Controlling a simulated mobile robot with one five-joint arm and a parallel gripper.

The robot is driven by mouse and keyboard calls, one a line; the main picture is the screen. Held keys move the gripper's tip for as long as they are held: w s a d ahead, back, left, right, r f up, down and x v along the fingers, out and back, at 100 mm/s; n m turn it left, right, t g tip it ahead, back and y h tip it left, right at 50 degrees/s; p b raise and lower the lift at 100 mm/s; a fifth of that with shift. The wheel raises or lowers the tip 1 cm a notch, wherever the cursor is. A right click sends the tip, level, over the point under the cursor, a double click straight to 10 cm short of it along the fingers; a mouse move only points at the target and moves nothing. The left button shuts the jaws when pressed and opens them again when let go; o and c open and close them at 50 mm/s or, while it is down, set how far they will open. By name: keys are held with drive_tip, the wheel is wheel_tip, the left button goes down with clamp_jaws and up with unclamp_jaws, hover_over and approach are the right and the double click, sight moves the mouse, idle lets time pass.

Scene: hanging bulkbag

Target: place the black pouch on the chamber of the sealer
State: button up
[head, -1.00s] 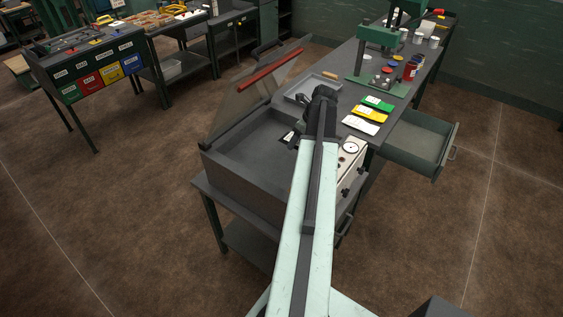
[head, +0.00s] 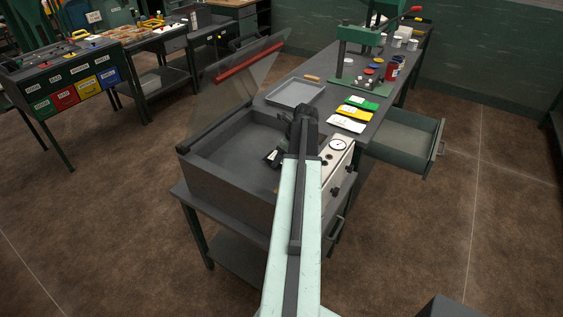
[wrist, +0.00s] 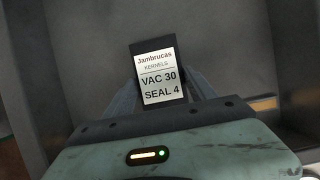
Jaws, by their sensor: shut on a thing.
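The black pouch (head: 270,158) has a white label and shows at the end of my arm in the head view. In the wrist view the pouch (wrist: 158,76) carries a label reading "Jambrucas KERNELS, VAC 30, SEAL 4". My gripper (wrist: 160,98) is shut on the pouch, and the fingers show on both sides of it. The sealer has a grey open chamber (head: 225,160) with its clear lid (head: 235,85) raised. The gripper and pouch are over the chamber's right part. Whether the pouch touches the chamber floor cannot be told. My arm hides part of the chamber's right side.
The sealer's control panel with gauge (head: 338,150) is right of the chamber. A grey tray (head: 295,92) and white, yellow and green pouches (head: 353,113) lie on the bench behind. An open drawer (head: 405,140) juts out right. A green press (head: 355,60) stands farther back.

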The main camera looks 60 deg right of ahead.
drive_tip(key=shift+f, duration=0.15)
drive_tip(key=o, duration=1.5)
drive_tip(key=p+v, duration=1.1)
drive_tip(key=v, duration=0.1)
drive_tip(key=shift+s+r, duration=0.1)
drive_tip(key=shift+r, duration=0.15)
